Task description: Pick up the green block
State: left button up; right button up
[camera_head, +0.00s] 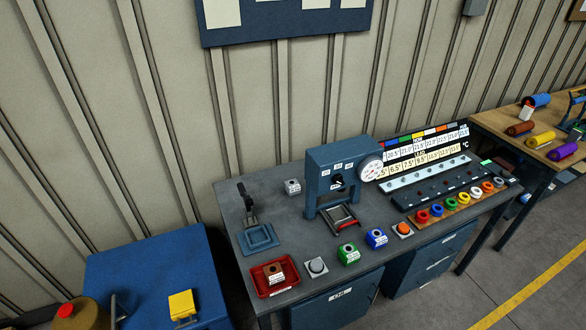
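A green block-like piece (348,254) with a round grey top stands near the front edge of the grey workbench (285,215). It sits between a grey round button (316,267) and a similar blue piece (376,238). A much smaller green item (486,162) lies at the far right of the bench, by the dark strip, too small to make out clearly. Neither of my grippers shows in this view, so nothing is seen touching the green pieces.
A blue press (343,177) stands mid-bench. Coloured rings, including a red one (422,216), line the right front. A blue cabinet (150,268) stands left with a yellow item (182,304). A wooden table (492,122) is at right.

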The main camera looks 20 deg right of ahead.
aim_at(349, 254)
jog(key=z, duration=1.25)
